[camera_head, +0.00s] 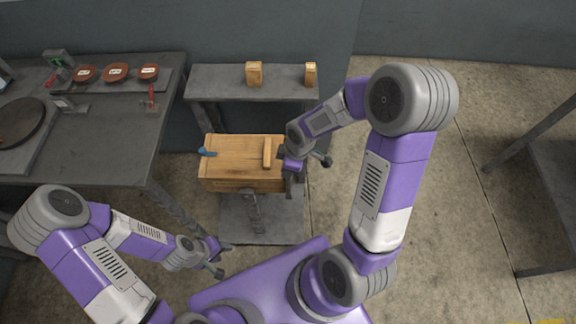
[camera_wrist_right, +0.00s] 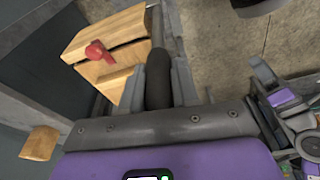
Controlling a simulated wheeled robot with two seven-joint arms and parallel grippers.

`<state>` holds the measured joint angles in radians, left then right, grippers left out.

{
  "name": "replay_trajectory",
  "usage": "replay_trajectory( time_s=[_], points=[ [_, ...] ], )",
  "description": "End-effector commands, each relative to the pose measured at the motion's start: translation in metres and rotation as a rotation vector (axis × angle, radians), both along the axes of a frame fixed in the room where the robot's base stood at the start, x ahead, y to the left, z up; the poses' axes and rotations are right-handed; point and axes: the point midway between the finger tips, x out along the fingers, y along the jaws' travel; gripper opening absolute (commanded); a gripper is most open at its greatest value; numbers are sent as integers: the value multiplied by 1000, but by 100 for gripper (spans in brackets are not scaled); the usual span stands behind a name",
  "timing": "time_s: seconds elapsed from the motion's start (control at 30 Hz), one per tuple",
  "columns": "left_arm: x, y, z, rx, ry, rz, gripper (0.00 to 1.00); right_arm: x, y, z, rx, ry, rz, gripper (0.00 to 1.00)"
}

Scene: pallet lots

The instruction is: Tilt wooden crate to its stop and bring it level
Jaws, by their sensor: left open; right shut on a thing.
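The wooden crate (camera_head: 230,176) rests on a grey stand (camera_head: 262,229) in the middle of the head view. It looks about level there, with a blue handle (camera_head: 207,152) at its left end and an upright wooden piece (camera_head: 267,152) on top. My right gripper (camera_head: 290,163) is at the crate's right end. In the right wrist view my right gripper (camera_wrist_right: 160,72) is shut on a dark round bar (camera_wrist_right: 157,85) beside the crate (camera_wrist_right: 105,38), which shows a red knob (camera_wrist_right: 97,50). My left gripper (camera_head: 224,260) is open and empty, in front of and below the crate.
A grey shelf (camera_head: 225,80) behind the crate bears two small wooden blocks (camera_head: 254,74). A grey table (camera_head: 110,135) with several brown discs stands at the left. Another table (camera_head: 555,190) stands at the far right. The floor between is clear.

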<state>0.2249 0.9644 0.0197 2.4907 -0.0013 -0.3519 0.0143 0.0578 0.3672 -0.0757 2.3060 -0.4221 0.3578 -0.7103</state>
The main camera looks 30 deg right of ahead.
Motion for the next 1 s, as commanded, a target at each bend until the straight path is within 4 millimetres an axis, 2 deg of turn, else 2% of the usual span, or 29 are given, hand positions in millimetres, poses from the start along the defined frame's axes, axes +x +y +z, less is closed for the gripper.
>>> replay_trajectory(
  time_s=[0.03,0.2,0.53,0.83,1.0],
  points=[
    [0,0,-1,0,0,0,43,-4,-4,-4,-4,12,-8,31],
    [0,0,-1,0,0,0,43,-3,-3,-3,-3,11,-7,55],
    [0,0,2,0,0,0,43,-2,-3,3,-2,5,-5,55],
    [0,0,18,0,0,0,43,-7,-10,51,-3,4,-6,55],
    [0,0,23,0,0,0,43,-10,-13,69,-3,8,-7,55]
  ],
)
